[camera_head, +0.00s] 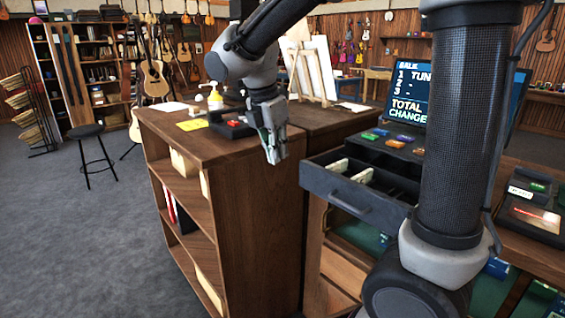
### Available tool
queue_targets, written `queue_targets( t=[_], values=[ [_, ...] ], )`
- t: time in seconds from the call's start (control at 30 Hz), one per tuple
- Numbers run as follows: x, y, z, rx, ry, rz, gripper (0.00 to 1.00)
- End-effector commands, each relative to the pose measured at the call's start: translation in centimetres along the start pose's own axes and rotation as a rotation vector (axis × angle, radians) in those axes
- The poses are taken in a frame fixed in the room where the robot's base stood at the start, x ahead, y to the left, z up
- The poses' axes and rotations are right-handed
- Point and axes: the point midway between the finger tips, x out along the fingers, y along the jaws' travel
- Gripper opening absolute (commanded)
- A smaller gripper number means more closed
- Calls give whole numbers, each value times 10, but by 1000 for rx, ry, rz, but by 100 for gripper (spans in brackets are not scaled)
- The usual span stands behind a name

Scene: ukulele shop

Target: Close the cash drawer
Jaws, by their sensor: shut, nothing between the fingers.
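The cash drawer (352,202) stands pulled out from the counter at the centre right, below the register screen (411,92). It is dark grey with a bar handle on its front. Pale stacks that look like banknotes lie in its compartments. My own arm link hides its right part. My gripper (274,158) is shut and empty, pointing down, to the left of the drawer and apart from it. It hangs in front of the wooden counter's side.
A wooden shelf counter (254,215) stands left of the drawer, with a dark tray (231,124), a yellow note (193,125) and a pump bottle (215,97) on top. A card reader (531,213) lies at the right. A stool (88,131) and open carpet are at the left.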

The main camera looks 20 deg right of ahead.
Motion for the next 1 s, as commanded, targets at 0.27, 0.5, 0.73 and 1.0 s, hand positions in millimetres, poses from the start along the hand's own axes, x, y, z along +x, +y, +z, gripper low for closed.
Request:
queue_targets(
  t=[0.27, 0.5, 0.73, 1.0],
  values=[
    [57, -2, 0, 3, 0, -8, 0],
    [93, -1, 13, 9, 1, -2, 0],
    [99, -1, 36, 5, 1, -2, 0],
    [99, -1, 39, 4, 1, -1, 0]
  ],
)
